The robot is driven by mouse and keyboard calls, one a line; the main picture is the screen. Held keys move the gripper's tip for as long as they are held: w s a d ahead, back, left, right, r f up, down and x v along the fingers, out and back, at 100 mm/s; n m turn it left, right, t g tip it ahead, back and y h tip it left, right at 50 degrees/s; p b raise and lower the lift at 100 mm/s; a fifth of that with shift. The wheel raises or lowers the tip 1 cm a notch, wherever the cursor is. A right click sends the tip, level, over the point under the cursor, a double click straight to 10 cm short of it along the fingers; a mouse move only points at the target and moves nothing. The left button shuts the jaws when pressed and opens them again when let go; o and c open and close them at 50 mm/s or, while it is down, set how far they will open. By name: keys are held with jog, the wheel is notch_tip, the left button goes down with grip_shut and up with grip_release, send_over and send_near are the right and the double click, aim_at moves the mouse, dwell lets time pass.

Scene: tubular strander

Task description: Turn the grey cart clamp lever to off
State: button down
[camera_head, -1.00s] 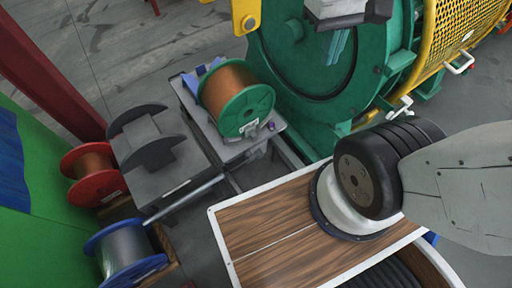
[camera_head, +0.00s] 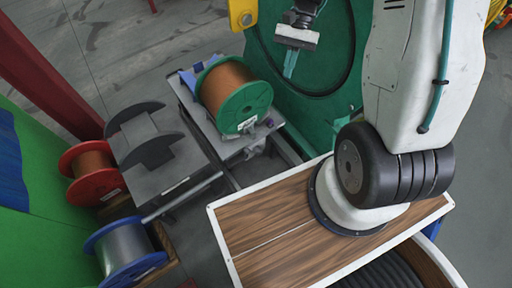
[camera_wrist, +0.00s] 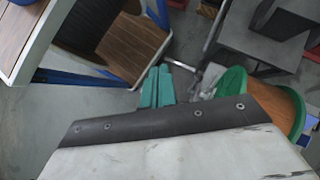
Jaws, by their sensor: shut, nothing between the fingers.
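A grey cart (camera_head: 183,88) carries a copper spool with green flanges (camera_head: 225,95) in the head view. Small grey fittings (camera_head: 250,146) sit by the spool on the cart's right side; I cannot tell which is the clamp lever or how it is set. The spool's green rim and copper (camera_wrist: 290,108) show at the right of the wrist view, partly behind my wrist. My gripper (camera_head: 290,68) is up and to the right of the spool in the head view. Its teal fingers (camera_wrist: 157,88) are together and empty in the wrist view, apart from the spool.
A dark grey stand with a black cradle (camera_head: 155,150) is left of the cart. A red spool (camera_head: 92,172) and a blue spool (camera_head: 125,252) lie further left. The big green machine (camera_head: 335,105) stands behind my gripper. My wood-topped base (camera_head: 270,215) is in front.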

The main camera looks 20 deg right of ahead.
jog(key=w+d+f+m+t+y, duration=0.1)
jog(key=w+f+m+t+y, duration=0.2)
jog(key=f+m, duration=1.55)
jog(key=w+f+m+t+y, duration=0.25)
jog(key=f+m, duration=0.45)
jog(key=f, duration=2.2)
jog(key=x, duration=1)
jog(key=shift+w+m+t, duration=0.35)
jog(key=shift+w+t, duration=0.1)
jog(key=shift+w, duration=0.1)
jog(key=shift+s+a+f, duration=0.15)
jog(key=shift+a+f, duration=0.1)
jog(key=shift+a, duration=0.3)
jog(key=shift+r, duration=0.1)
